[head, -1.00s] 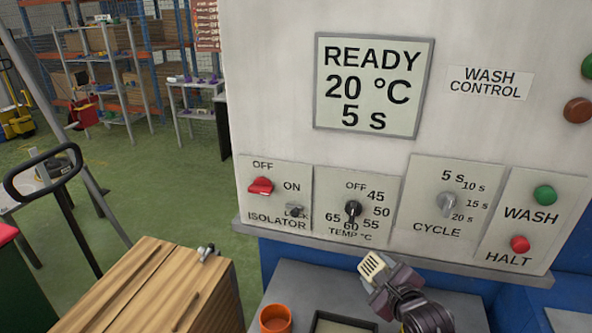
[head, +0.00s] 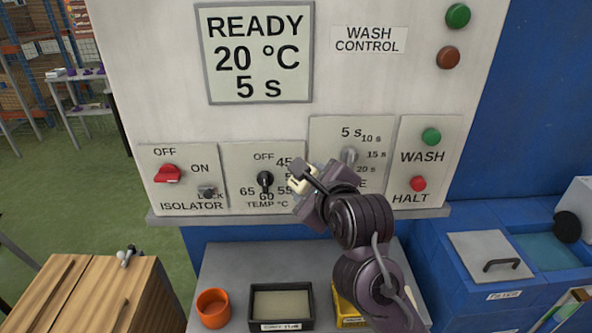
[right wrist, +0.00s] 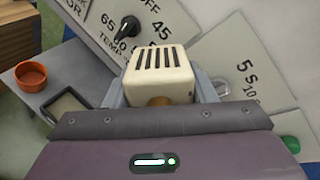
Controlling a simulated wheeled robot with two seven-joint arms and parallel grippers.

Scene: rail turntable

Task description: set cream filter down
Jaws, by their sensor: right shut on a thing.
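The cream filter (head: 301,180) is a small slotted block. My right gripper (head: 318,190) is shut on it and holds it in the air in front of the control panel, between the TEMP and CYCLE dials. In the right wrist view the filter (right wrist: 158,62) sits between the two grey fingers (right wrist: 160,93), its dark slots facing the camera. A brownish rounded part shows at its base. My left gripper is in neither view.
Below on the grey bench (head: 238,262) stand an orange cup (head: 213,308), a black-rimmed labelled tray (head: 281,327) and a yellow bin (head: 345,310) partly behind my arm. A lidded blue unit (head: 490,262) labelled FILTER stands right. A wooden crate (head: 85,295) stands left.

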